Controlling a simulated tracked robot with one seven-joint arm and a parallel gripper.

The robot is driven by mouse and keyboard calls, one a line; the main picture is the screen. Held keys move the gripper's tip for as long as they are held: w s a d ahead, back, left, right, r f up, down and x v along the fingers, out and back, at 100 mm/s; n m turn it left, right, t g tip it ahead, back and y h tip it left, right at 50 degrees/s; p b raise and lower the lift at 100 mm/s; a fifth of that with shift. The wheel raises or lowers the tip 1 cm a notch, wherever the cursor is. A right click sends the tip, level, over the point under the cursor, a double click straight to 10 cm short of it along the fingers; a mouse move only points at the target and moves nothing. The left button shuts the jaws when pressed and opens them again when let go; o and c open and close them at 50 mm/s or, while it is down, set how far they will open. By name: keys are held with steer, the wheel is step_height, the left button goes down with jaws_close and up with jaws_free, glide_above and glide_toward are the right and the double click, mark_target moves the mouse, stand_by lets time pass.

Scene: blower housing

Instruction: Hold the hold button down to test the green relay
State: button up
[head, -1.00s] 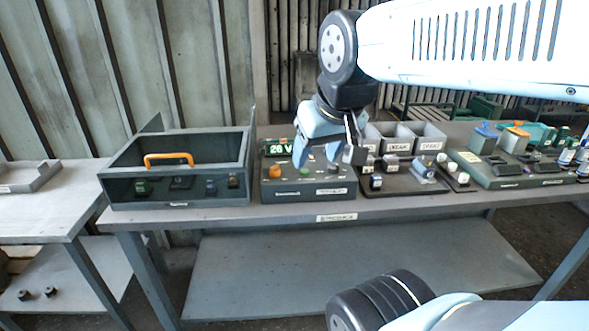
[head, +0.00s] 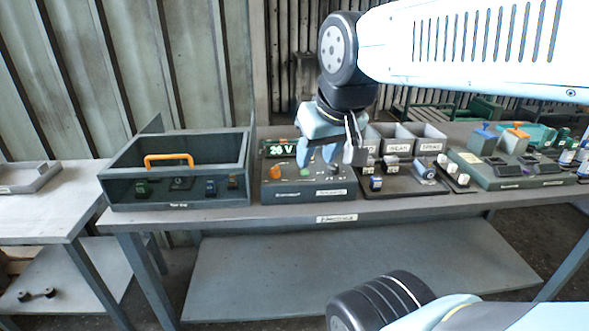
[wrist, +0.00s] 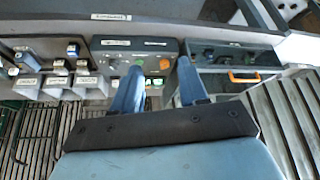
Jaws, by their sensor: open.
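The grey test box (head: 310,194) stands on the bench with an orange round button (head: 275,172), a green part (head: 303,172) and a lit display (head: 280,149) that seems to read 26 V. Which control is the hold button cannot be read. My gripper (head: 317,158) is open and empty, pointing down over the box. In the wrist view, the orange button (wrist: 164,64) appears between my fingertips (wrist: 161,66). The head view places the fingers right of that button, near the green part. Contact cannot be told. Whether the green part is the relay is unclear.
To the right are labelled trays (head: 398,148), a dark board with small parts (head: 405,187) and a green fixture (head: 500,181). The lower shelf (head: 350,275) is clear.

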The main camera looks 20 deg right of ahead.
jaws_close()
stand_by(1.4)
